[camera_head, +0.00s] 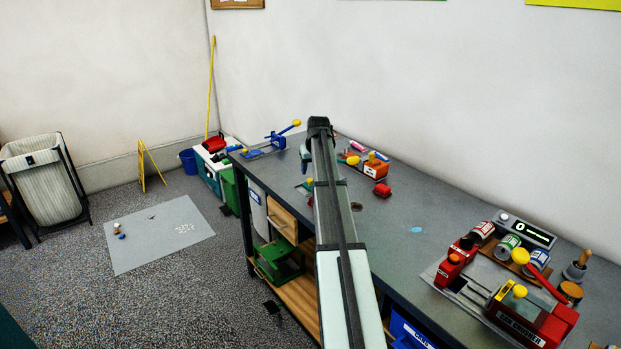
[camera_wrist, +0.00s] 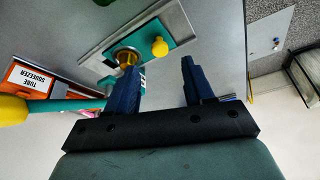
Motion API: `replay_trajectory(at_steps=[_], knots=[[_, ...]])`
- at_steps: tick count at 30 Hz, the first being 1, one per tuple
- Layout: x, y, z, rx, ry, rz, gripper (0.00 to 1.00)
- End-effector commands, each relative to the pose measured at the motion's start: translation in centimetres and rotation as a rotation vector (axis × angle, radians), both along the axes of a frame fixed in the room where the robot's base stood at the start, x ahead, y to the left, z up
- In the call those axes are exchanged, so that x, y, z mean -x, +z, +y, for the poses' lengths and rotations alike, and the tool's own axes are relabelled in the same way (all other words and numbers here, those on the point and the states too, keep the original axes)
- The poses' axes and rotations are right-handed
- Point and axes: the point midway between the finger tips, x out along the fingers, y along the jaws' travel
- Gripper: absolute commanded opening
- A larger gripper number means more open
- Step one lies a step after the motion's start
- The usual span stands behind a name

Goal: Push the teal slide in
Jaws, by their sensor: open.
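The teal slide (camera_wrist: 178,43) shows in the wrist view as a flat teal bar with a yellow knob (camera_wrist: 159,47) on it, lying in a pale plate (camera_wrist: 118,40) on the grey bench. A round brass piece (camera_wrist: 127,55) sits on the plate left of the knob. My gripper (camera_wrist: 158,65) is open and empty. Its left blue finger overlaps the brass piece and part of the teal in the picture; I cannot tell if it touches. Its right finger is right of the knob. In the head view my arm hides most of this spot, and only a small teal part (camera_head: 304,188) shows.
In the wrist view, an orange tube squeezer (camera_wrist: 30,78) and a teal lever with a yellow ball (camera_wrist: 12,108) are close on the left. In the head view, a red can crusher (camera_head: 530,318) stands front right, and a blue clamp (camera_head: 277,140) at the far end. The bench middle (camera_head: 395,255) is mostly clear.

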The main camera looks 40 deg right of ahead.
Motion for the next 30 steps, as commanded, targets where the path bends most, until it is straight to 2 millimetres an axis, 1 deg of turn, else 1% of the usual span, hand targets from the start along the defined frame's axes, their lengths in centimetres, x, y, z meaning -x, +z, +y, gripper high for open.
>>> replay_trajectory(at_steps=[1,3,9,15,24,25,30], knots=[[-0.4,-1.0,-0.2,-0.001,0.0,0.003,0.52],[-0.8,-2.0,-0.3,-0.001,0.0,0.003,0.52],[-1.6,-4.2,-0.7,0.0,0.001,0.002,0.52],[-2.0,-5.2,-0.8,0.0,0.001,0.0,0.52],[-2.0,-5.4,-0.9,0.0,0.001,0.0,0.52],[-2.0,-5.4,-0.9,0.0,0.001,0.0,0.51],[-2.0,-5.4,-0.9,0.0,0.0,0.0,0.35]])
